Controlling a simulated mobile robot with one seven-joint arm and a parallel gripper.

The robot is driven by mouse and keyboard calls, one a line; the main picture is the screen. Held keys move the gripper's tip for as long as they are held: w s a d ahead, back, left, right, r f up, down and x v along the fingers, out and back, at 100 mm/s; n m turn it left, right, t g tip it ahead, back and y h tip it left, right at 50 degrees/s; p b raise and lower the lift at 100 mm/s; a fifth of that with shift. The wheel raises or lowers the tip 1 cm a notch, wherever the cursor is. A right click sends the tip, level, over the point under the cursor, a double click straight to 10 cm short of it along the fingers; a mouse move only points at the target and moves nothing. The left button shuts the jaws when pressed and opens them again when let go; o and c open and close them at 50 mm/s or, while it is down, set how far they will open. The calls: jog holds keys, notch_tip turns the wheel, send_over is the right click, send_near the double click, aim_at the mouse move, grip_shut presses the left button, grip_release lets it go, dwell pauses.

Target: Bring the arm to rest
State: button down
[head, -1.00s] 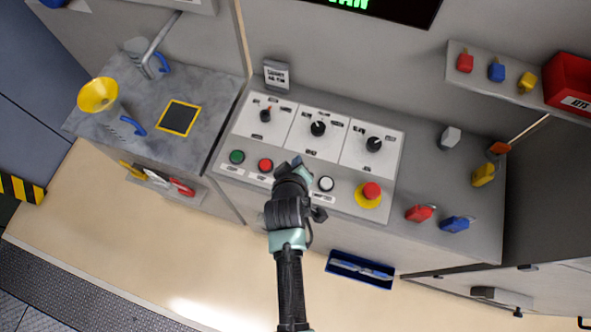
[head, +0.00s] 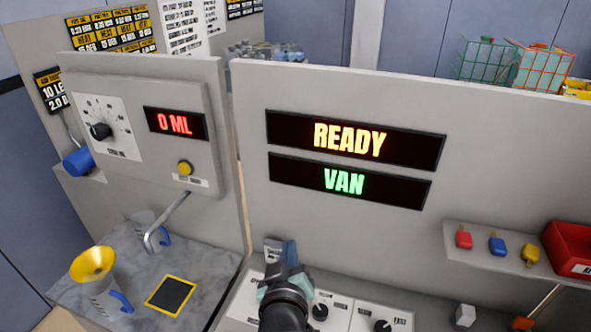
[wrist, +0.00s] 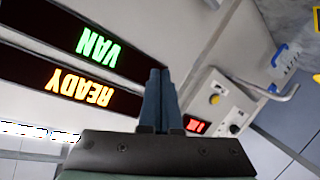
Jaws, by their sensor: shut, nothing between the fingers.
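My gripper (head: 289,256) is at the bottom middle of the head view, raised in front of the grey control panel and pointing up. Its blue fingers are together with nothing between them. In the wrist view my gripper (wrist: 160,80) shows its two fingers side by side, shut and empty, with the upright panel behind. The display signs read READY (head: 349,140) and VAN (head: 344,180). They also show upside down in the wrist view, as READY (wrist: 80,87) and VAN (wrist: 99,48).
At left is a dispenser panel (head: 215,110) with a 0 ML display (head: 175,123), a dial and a yellow button (head: 185,167). Below it stand a yellow funnel (head: 92,264) and a spout (head: 165,222). At right a shelf (head: 480,255) holds red, blue and yellow keys beside a red box (head: 567,246).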

jog(key=s+r+m+t+b, duration=0.3)
jog(key=r+t, duration=0.4)
jog(key=r, duration=2)
jog(key=s+d+r+m+t+b, duration=0.1)
jog(key=s+r+t, duration=0.4)
jog(key=s+r, duration=0.8)
notch_tip(320, 180, up, 2)
jog(key=shift+s+r+m+t+y+b, duration=0.3)
jog(key=shift+s+m+t+b, duration=0.15)
jog(key=shift+b, duration=0.2)
jog(key=shift+w+d+f, duration=0.1)
jog(key=shift+w, duration=0.05)
